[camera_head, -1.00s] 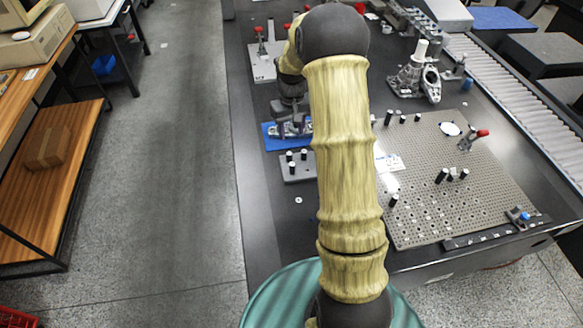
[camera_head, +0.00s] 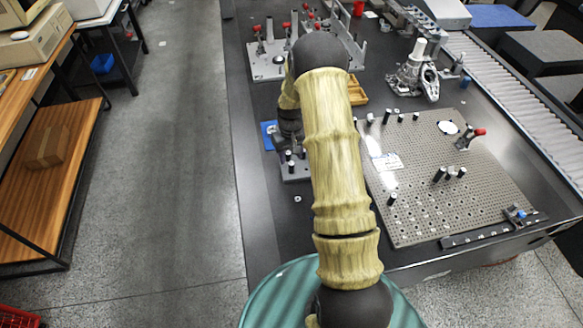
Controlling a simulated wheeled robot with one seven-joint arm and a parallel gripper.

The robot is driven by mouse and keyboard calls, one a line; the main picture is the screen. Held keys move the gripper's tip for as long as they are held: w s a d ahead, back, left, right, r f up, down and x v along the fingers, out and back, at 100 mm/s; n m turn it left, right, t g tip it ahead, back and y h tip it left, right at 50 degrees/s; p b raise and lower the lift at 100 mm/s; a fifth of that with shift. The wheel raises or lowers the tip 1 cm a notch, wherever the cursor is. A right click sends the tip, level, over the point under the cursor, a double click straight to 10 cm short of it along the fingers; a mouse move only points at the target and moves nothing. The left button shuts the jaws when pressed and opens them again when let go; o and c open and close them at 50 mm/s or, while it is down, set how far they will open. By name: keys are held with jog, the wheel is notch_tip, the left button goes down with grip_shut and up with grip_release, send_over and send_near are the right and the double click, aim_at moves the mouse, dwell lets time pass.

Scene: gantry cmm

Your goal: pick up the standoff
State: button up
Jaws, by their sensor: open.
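The standoffs look like small black cylinders with pale tops. A few stand on a small grey block (camera_head: 297,175) left of my arm, one of them a front standoff (camera_head: 291,166). More stand on the perforated plate (camera_head: 420,220): a group at its right middle (camera_head: 439,174), a single one nearer the front (camera_head: 393,198), and several along its back edge (camera_head: 387,116). Which one is meant I cannot tell. My gripper (camera_head: 291,147) is open, pointing down over the back of the small block. It partly hides the standoffs there; contact cannot be made out.
A blue mat (camera_head: 267,136) lies behind the small block, partly hidden by my gripper. A red-handled clamp (camera_head: 470,138) sits on the perforated plate. The table's left strip is clear except for a small ring (camera_head: 297,199).

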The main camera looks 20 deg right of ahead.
aim_at(292, 163)
jog(key=shift+s+f+p, duration=0.2)
jog(key=shift+f+p, duration=0.4)
jog(key=shift+f, duration=2)
grip_shut()
